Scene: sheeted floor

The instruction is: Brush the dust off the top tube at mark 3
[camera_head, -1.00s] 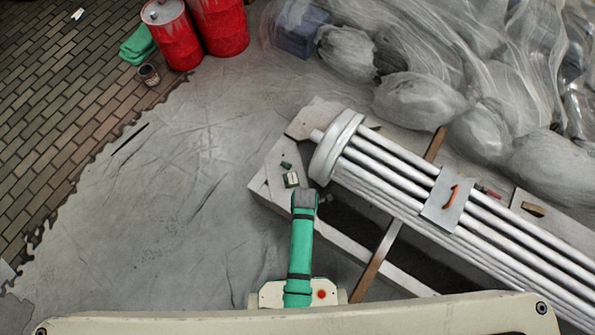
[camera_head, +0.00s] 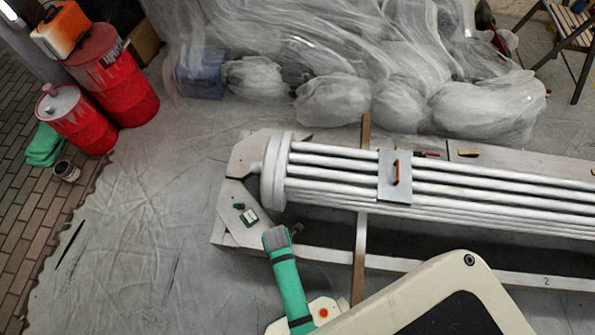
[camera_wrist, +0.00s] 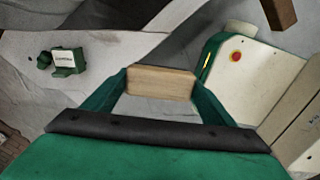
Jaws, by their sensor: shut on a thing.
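My gripper (camera_wrist: 160,84) is shut on a pale wooden block (camera_wrist: 162,82), which spans the two green fingers. No bristles show, so I cannot tell whether it is the brush. In the head view my green-sleeved arm reaches toward the left end of the bench, and the held block cannot be made out there. The bundle of white tubes (camera_head: 335,171) lies nearly level across the picture and runs out at the right edge. A grey plate (camera_head: 394,189) with an orange mark, which read 1 earlier, sits across it. No mark 3 is visible, and dust cannot be made out.
A white bench frame (camera_head: 455,270) bears the tubes; a small 2 is on its front rail. Red drums (camera_head: 118,85) stand at left, sheeted bundles (camera_head: 333,102) behind. The sheeted floor (camera_head: 150,225) at left is clear.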

